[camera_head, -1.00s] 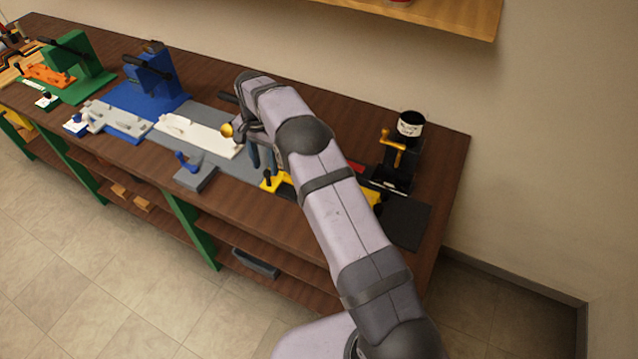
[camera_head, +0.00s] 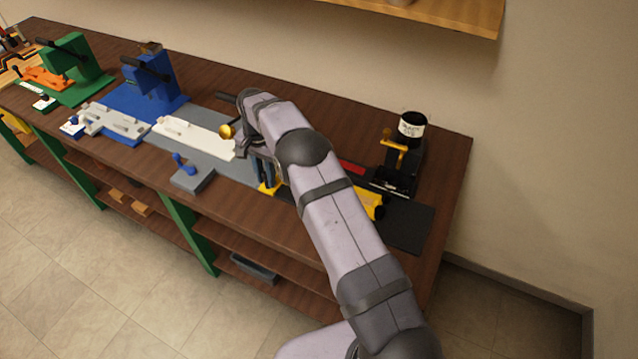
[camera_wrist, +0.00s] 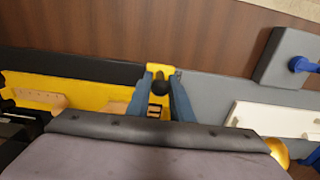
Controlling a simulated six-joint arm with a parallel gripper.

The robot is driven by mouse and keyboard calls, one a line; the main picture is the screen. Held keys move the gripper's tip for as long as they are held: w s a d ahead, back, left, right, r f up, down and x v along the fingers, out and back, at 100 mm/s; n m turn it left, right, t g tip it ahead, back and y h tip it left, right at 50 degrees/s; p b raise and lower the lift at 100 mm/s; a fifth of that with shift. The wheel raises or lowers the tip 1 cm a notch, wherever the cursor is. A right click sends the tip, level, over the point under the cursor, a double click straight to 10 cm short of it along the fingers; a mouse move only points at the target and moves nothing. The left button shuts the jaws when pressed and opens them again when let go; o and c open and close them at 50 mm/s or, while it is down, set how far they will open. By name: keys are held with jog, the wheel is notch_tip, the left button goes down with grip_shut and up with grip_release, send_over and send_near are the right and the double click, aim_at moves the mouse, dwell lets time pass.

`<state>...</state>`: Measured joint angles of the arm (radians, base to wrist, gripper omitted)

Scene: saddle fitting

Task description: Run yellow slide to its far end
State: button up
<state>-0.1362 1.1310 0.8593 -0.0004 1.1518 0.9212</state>
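The yellow slide (camera_wrist: 100,94) shows in the wrist view as a long yellow strip with a raised tab at its right end. A black round knob (camera_wrist: 160,88) stands near that tab. My gripper (camera_wrist: 160,76) has its two blue fingers apart, one on each side of the knob; I cannot tell whether they touch it. In the head view my gripper (camera_head: 265,172) is low over the yellow tab (camera_head: 268,188), and the knob is hidden behind it. My arm hides the slide's middle; a yellow part (camera_head: 370,204) shows to its right.
A grey block with a blue lever (camera_head: 190,174) and a white plate (camera_head: 195,137) lie left of my gripper. A black mat (camera_head: 408,228) lies near the bench's right end.

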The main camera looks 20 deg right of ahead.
jog(key=shift+d, duration=0.1)
jog(key=shift+s+d, duration=0.6)
jog(key=shift+s, duration=0.05)
jog(key=shift+s+d, duration=0.1)
jog(key=shift+s+d, duration=0.65)
jog(key=shift+s+d, duration=0.5)
jog(key=shift+s, duration=0.05)
jog(key=shift+s+d, duration=0.65)
dwell(0.3)
